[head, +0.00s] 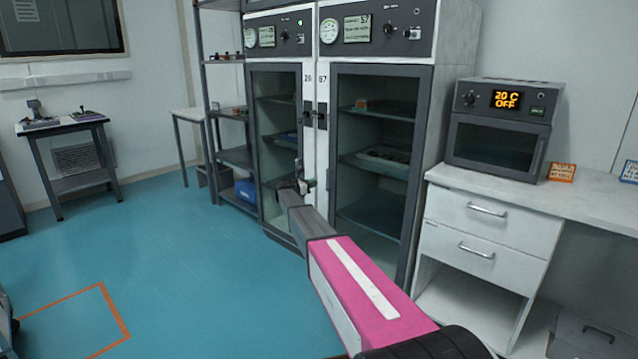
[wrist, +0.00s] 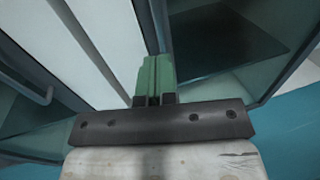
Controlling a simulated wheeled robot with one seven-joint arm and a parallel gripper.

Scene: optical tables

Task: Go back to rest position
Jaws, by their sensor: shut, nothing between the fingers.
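My gripper (head: 304,187) is at the end of my outstretched pink and grey arm, in front of the two tall glass-door cabinets. In the wrist view its green fingers (wrist: 156,80) are together with nothing between them. Behind the fingers are the white strip between the cabinets and the dark-framed glass doors. I cannot tell whether the fingertips touch the cabinet front.
A white bench with drawers (head: 490,225) stands at the right, with a small oven (head: 502,130) on it reading "20 C OFF". A metal shelf rack (head: 236,157) stands left of the cabinets. A small table (head: 70,126) is at the far left. The blue floor (head: 190,260) at the left is clear.

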